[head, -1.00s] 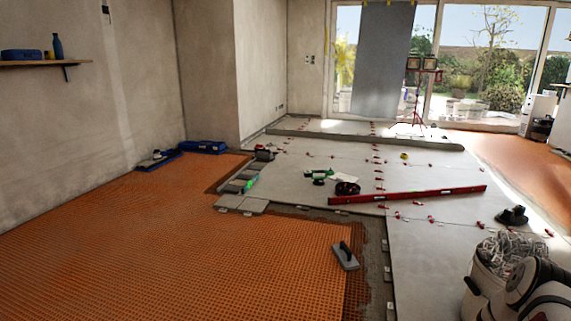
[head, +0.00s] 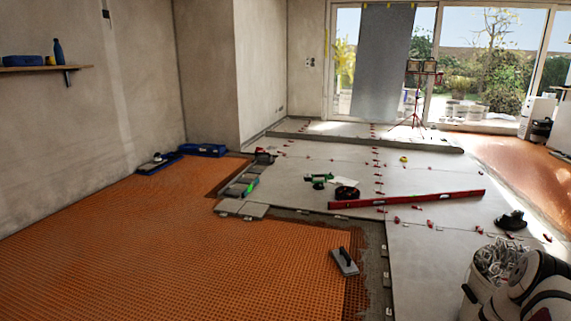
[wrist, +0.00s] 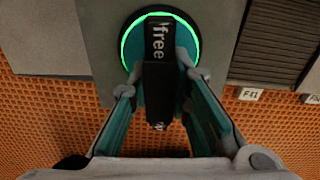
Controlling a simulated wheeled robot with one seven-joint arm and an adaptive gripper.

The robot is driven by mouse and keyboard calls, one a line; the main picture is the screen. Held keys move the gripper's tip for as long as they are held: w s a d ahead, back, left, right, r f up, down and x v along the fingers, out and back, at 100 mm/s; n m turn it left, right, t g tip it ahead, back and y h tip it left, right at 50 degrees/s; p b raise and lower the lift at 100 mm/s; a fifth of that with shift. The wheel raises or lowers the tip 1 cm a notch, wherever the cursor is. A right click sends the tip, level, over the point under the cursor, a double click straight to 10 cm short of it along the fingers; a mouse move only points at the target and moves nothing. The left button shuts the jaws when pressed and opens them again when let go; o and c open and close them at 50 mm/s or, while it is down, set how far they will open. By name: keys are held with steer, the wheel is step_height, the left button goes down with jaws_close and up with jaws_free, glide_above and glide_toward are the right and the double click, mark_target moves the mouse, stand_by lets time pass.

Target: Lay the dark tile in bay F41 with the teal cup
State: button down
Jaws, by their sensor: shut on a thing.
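In the wrist view my gripper (wrist: 160,92) is shut on the dark handle of the teal cup (wrist: 132,50). The handle reads "free", and a lit green ring runs round the cup's rim. The cup is over a plain grey tile (wrist: 97,45); I cannot tell whether it grips the tile. To the right of the tile is a dark ribbed patch (wrist: 283,38). A tag reading F41 (wrist: 249,94) is below that patch, at the edge of the orange matting. I cannot make out my gripper or the teal cup in the head view.
Orange matting (head: 170,245) covers the left floor, with a trowel (head: 344,262) on it. Grey tiles lie to the right, with a red level (head: 410,199), a black round tool (head: 510,220) and several red clips. A bucket of clips (head: 478,290) stands at lower right.

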steer(key=shift+r+p, duration=0.9)
steer(key=shift+r, duration=0.55)
steer(key=s+d+b, duration=0.2)
steer(key=d, duration=0.9)
steer(key=s+d+m+b, duration=0.1)
steer(key=s+d+b, duration=0.2)
steer(key=d, duration=0.9)
steer(key=shift+s+d, duration=0.25)
steer(key=shift+f+b, duration=1.9)
steer(key=shift+f, duration=0.95)
steer(key=shift+f, duration=0.25)
steer(key=shift+f, duration=0.35)
steer(key=shift+f, duration=1.15)
